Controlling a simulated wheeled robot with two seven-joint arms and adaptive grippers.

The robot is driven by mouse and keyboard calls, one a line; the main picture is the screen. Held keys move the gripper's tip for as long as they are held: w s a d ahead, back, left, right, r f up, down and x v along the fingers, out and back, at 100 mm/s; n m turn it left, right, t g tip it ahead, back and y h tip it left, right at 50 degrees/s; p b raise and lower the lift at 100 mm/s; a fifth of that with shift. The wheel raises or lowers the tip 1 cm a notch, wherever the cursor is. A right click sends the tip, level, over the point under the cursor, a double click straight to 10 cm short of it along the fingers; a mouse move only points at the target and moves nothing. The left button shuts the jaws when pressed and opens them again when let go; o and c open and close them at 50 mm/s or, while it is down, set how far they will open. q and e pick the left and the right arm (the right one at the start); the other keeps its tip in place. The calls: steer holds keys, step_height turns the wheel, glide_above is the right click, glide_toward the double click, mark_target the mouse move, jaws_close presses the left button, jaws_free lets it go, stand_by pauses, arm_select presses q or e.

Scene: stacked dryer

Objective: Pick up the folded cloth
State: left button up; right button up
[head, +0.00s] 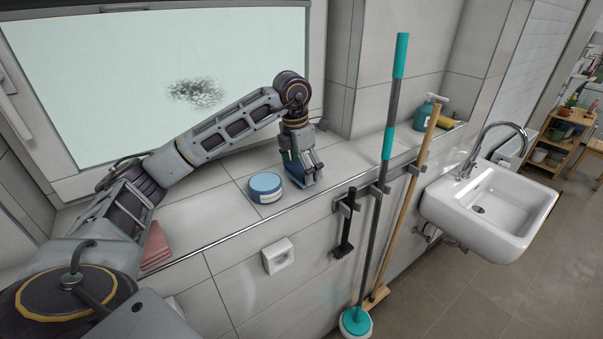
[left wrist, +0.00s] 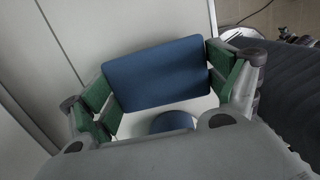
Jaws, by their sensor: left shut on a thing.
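A blue, flat, rectangular folded cloth (left wrist: 158,74) is between the green finger pads of my left gripper in the left wrist view. In the head view my left gripper (head: 310,172) points down over the tiled ledge, shut on this blue cloth (head: 295,176). The fingers hide part of the cloth in the head view. I cannot tell whether it still touches the ledge. A pink folded cloth (head: 156,246) lies at the left end of the ledge, partly hidden by my left arm. My right gripper is not in view.
A round blue-and-white tin (head: 265,187) stands on the ledge left of the gripper. Below the ledge edge hang a black-handled tool (head: 346,225), a teal-and-grey pole (head: 385,170) and a wooden-handled tool (head: 405,200). A soap bottle (head: 427,108) and a sink (head: 490,205) are at right.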

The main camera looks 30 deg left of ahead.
mark_target(301, 168)
arm_select(q)
step_height(301, 168, up, 6)
steer(key=shift+r+b, duration=0.2)
steer(key=shift+b, duration=0.15)
steer(key=shift+r, duration=1)
steer(key=shift+d, duration=0.15)
